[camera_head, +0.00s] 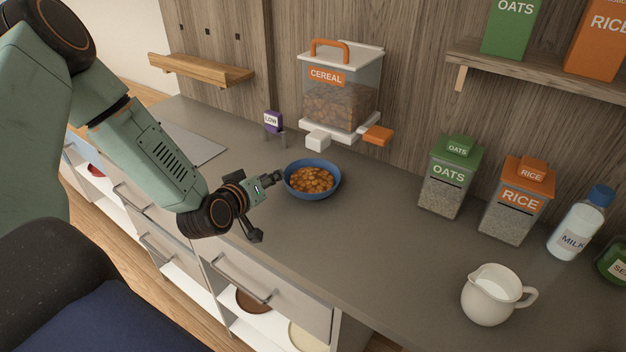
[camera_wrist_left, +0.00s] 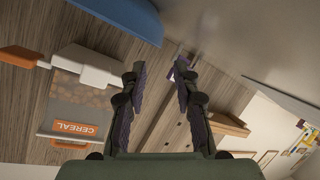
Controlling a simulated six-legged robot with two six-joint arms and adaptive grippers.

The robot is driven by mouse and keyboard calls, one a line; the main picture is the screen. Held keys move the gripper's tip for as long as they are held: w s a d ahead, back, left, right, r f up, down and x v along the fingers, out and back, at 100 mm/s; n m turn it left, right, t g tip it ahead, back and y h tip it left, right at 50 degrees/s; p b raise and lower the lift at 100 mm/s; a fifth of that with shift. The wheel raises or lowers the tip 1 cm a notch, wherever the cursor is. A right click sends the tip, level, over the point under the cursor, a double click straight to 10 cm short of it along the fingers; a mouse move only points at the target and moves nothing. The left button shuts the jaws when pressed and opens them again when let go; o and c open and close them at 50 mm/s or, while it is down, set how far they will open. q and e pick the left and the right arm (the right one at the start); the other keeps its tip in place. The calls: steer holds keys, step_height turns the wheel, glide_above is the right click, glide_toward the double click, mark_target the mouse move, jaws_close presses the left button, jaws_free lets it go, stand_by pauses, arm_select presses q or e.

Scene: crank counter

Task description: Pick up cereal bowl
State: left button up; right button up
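The cereal bowl (camera_head: 318,196) is blue, upright on the grey counter and filled with orange-brown cereal. Part of its blue side also shows at the top of the left wrist view (camera_wrist_left: 125,14). My left gripper (camera_head: 267,207) is just left of the bowl and nearer the counter's front edge. Its fingers (camera_wrist_left: 159,68) are spread apart with nothing between them. One fingertip is close to the bowl's left rim; I cannot tell if it touches. My right gripper is not in view.
A cereal dispenser (camera_head: 341,92) with an orange lever (camera_head: 377,135) stands behind the bowl. Oats (camera_head: 445,187) and rice (camera_head: 512,216) containers, a milk bottle (camera_head: 577,229) and a white jug (camera_head: 490,295) are to the right. The counter (camera_head: 370,245) in front of the bowl is clear.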

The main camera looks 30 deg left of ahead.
mark_target(288, 169)
arm_select(q)
steer(key=shift+w+a+f, duration=0.15)
steer(key=shift+w+f, duration=0.05)
steer(key=shift+w, duration=0.05)
steer(key=shift+w+f+b, duration=0.1)
steer(key=shift+w+b, duration=0.2)
steer(key=shift+w, duration=0.05)
steer(key=shift+w+d+f, duration=0.15)
steer(key=shift+w+d, duration=0.2)
steer(key=shift+w, duration=0.4)
steer(key=x, duration=0.1)
steer(key=b+x, duration=0.1)
steer(key=x, duration=0.2)
steer(key=shift+a+f, duration=0.1)
steer(key=shift+a, duration=0.2)
steer(key=shift+w, duration=0.2)
steer(key=shift+w+d, duration=0.1)
steer(key=shift+d, duration=0.15)
steer(key=shift+a, duration=0.2)
steer(key=c, duration=0.5)
jaws_close()
steer(key=shift+d, duration=0.15)
